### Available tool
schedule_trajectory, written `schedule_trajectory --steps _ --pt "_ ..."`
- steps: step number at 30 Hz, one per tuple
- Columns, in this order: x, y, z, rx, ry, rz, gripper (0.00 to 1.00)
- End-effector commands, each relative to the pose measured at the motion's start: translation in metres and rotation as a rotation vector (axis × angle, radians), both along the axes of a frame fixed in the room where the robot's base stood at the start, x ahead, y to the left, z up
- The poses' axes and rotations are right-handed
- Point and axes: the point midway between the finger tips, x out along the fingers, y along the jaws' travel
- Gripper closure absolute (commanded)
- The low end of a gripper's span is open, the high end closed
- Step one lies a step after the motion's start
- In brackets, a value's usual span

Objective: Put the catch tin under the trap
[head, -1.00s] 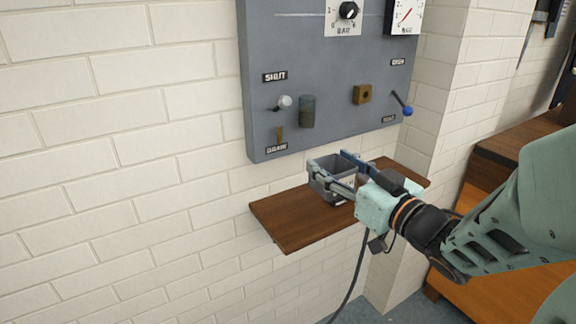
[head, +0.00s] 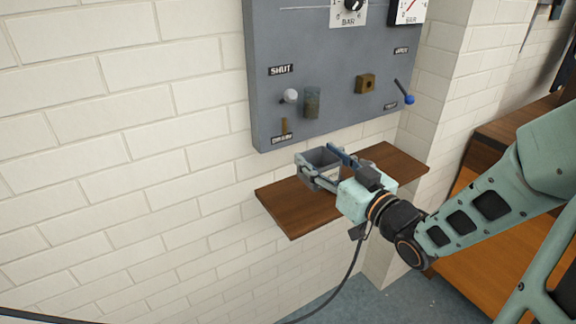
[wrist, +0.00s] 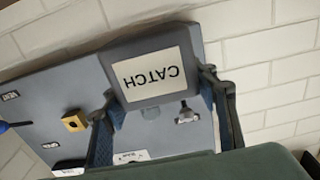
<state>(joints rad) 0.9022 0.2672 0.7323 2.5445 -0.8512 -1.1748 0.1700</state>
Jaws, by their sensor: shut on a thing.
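The catch tin (head: 319,156) is a grey, open-topped square box. My gripper (head: 317,165) is shut on it, with one finger on each side. In the wrist view the tin (wrist: 150,97) shows a white CATCH label between the two fingers. It is upright over the wooden shelf; I cannot tell whether its base touches. The cylinder (head: 312,103) on the grey panel looks like the trap, though no readable label names it. The tin is below it and slightly to its right in the head view. A brown stub (head: 284,126) hangs above the DRAIN label.
The wooden shelf (head: 290,211) has bare room left and right of the tin. The grey panel (head: 345,60) above carries a white knob (head: 290,96), a brass block (head: 365,84), a blue-tipped lever (head: 409,99) and gauges. A brick wall stands behind.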

Motion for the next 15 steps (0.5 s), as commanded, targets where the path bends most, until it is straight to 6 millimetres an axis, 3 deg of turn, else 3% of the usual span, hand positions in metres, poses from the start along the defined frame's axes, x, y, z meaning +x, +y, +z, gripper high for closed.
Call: schedule_trajectory --steps 5,15 --pt "0.007 0.01 -0.001 0.004 0.001 0.004 1.0" --pt "0.05 0.053 -0.047 0.004 0.001 0.004 1.0"
